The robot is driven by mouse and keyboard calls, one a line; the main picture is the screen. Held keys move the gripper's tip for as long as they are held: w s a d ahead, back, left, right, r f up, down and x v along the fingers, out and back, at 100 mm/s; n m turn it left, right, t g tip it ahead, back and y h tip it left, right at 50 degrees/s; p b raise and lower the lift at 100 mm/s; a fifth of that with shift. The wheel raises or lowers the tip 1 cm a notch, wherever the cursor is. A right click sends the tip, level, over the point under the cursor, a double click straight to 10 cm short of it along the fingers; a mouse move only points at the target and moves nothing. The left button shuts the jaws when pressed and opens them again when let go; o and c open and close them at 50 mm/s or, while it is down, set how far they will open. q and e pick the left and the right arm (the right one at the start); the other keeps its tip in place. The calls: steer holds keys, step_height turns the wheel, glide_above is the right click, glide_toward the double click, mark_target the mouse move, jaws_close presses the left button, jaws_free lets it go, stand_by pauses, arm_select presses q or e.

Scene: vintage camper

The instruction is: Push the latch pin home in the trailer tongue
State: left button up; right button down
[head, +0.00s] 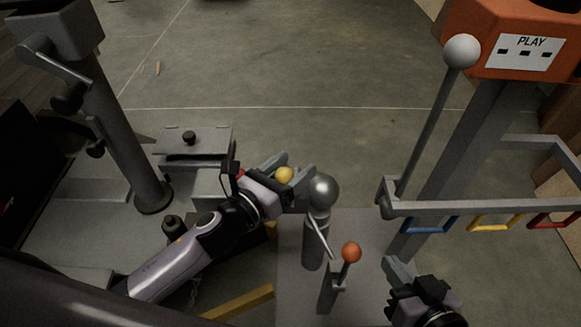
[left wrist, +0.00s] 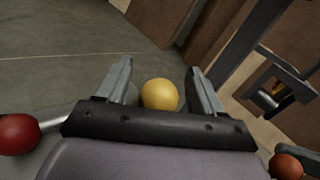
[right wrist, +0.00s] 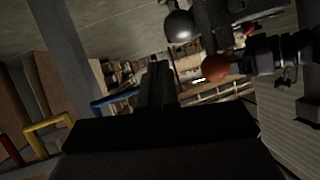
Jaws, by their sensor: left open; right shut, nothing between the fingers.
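A yellow ball knob (head: 285,174), which may be the head of the latch pin, sits beside the grey tongue parts. My left gripper (head: 290,164) is open with its fingers on either side of the knob. In the left wrist view the yellow knob (left wrist: 159,95) shows between the fingers, with a gap on each side. The pin's shaft and its hole are hidden by my gripper. A grey hitch ball (head: 323,190) stands on a post just right of the left fingertips. My right gripper (head: 393,272) is shut and empty, low and right of the orange-knobbed lever (head: 351,253).
A jack post (head: 120,140) stands left.

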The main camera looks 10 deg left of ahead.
mark_target(278, 180)
arm_select(q)
steer(key=shift+s+a, duration=0.15)
steer(key=shift+s, duration=0.2)
steer(key=v, duration=0.5)
steer(key=shift+p, duration=0.35)
steer(key=shift+s+a, duration=0.4)
steer(key=shift+s, duration=0.2)
arm_select(e)
steer(key=shift+w+a+r+m+y, duration=0.2)
steer(key=shift+a+r+y, duration=0.3)
steer(key=shift+a+r, duration=0.35)
steer(key=shift+w+a+r+m+y, duration=0.1)
steer(key=shift+w+a+r+y, duration=0.1)
steer(key=shift+a+r+y, duration=0.6)
steer(key=shift+d+r+h, duration=0.2)
steer(key=shift+d+h, duration=0.05)
steer(key=shift+h, duration=0.05)
